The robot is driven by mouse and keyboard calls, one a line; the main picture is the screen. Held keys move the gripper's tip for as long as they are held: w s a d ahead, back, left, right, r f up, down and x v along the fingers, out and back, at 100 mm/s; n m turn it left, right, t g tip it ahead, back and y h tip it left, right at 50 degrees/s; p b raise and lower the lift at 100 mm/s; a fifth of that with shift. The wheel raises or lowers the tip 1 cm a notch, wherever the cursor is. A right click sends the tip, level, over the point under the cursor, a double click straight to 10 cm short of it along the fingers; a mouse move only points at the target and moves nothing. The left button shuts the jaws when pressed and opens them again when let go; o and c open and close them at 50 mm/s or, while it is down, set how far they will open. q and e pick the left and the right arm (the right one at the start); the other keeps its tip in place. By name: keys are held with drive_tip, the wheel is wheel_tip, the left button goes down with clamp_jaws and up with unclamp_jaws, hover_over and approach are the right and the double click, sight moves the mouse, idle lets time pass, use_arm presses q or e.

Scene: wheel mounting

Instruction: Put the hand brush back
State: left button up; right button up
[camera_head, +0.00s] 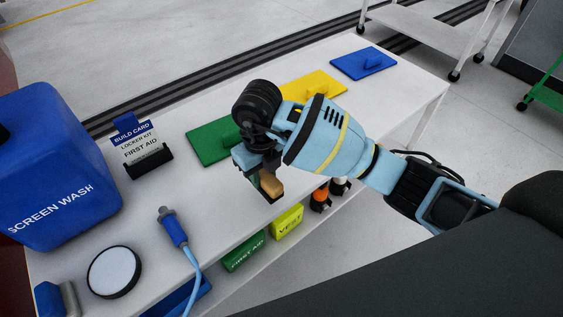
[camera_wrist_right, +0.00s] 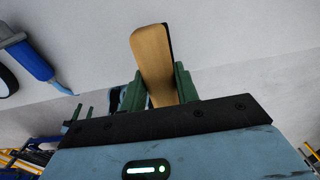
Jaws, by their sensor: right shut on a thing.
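The hand brush shows as a small tan wooden block (camera_head: 271,184) below my right gripper (camera_head: 259,174), at the front edge of the white table. In the right wrist view the tan wooden body (camera_wrist_right: 152,58) stands up between the two green fingers of my right gripper (camera_wrist_right: 159,88), with a dark strip along its right side. The gripper is shut on it. Whether the brush touches the table cannot be told. My left gripper is not in view.
Green (camera_head: 203,146), yellow (camera_head: 325,88) and blue (camera_head: 364,62) plates lie along the white table (camera_head: 400,92). At left are a blue screen wash can (camera_head: 55,165), a build card (camera_head: 136,145), a round disc (camera_head: 114,272) and a corded blue tool (camera_head: 173,228). A lower shelf holds kit boxes (camera_head: 287,220).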

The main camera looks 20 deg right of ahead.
drive_tip(key=w+d, duration=0.4)
drive_tip(key=d, duration=0.1)
drive_tip(key=shift+w+d+f, duration=0.15)
drive_tip(key=shift+f, duration=0.15)
drive_tip(key=shift+w+d+f, duration=0.1)
drive_tip(key=shift+f, duration=0.8)
drive_tip(key=shift+w+d+f, duration=0.1)
drive_tip(key=shift+f, duration=0.75)
drive_tip(key=shift+f, duration=0.15)
drive_tip(key=o, duration=0.9)
drive_tip(key=shift+o, duration=0.2)
wheel_tip(320, 180, up, 12)
drive_tip(key=shift+p, duration=0.4)
